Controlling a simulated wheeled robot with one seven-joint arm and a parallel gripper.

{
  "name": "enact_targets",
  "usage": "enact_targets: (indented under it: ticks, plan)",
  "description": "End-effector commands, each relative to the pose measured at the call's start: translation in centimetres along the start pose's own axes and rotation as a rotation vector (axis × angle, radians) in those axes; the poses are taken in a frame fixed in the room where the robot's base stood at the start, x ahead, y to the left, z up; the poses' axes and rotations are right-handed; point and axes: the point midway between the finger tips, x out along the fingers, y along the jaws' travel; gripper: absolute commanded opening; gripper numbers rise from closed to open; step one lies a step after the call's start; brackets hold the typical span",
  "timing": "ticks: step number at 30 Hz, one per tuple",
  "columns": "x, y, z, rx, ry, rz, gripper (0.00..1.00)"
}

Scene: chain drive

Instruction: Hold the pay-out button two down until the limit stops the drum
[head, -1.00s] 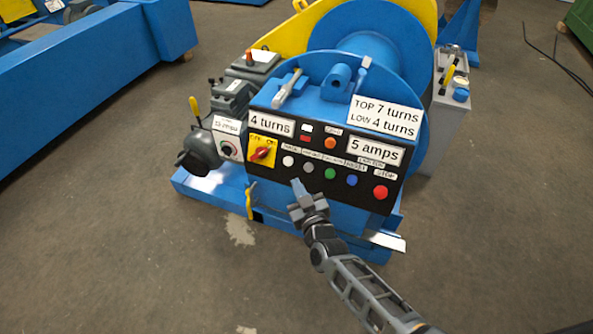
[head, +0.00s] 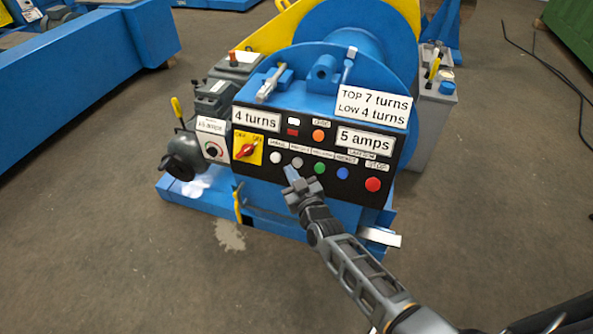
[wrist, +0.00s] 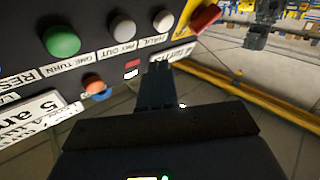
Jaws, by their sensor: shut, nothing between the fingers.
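The black control panel (head: 262,182) faces me on the blue winch. Its grey button (head: 297,162), labelled PAY OUT in the wrist view (wrist: 122,27), sits between a white button (head: 275,157) and a green button (head: 319,168). My gripper (head: 290,174) is shut and empty, its tips just below the grey and white buttons. In the wrist view the fingers (wrist: 157,85) point toward the panel and appear apart from the grey button. The blue drum (head: 350,35) stands behind the panel. One display (head: 256,119) reads 4 turns; a sign (head: 373,104) reads TOP 7 turns, LOW 4 turns.
A blue button (head: 343,173) and red stop button (head: 372,184) lie to the right. A red rotary switch (head: 246,150) on yellow is left. Another display (head: 364,141) reads 5 amps. Open floor (head: 100,260) lies in front of the winch.

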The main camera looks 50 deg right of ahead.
Motion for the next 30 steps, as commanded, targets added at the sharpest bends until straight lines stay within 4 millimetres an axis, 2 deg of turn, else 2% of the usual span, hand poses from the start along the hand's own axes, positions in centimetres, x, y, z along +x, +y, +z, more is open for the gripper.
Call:
enact_targets:
  ticks: [1, 12, 30]
  plan:
    - [0.5, 0.2, 0.9, 0.0, 0.003, 0.001, 0.0]
    - [2.4, 1.6, 1.9, -0.001, 0.002, -0.001, 0.0]
    - [2.6, 1.9, 1.9, 0.0, 0.0, 0.0, 0.0]
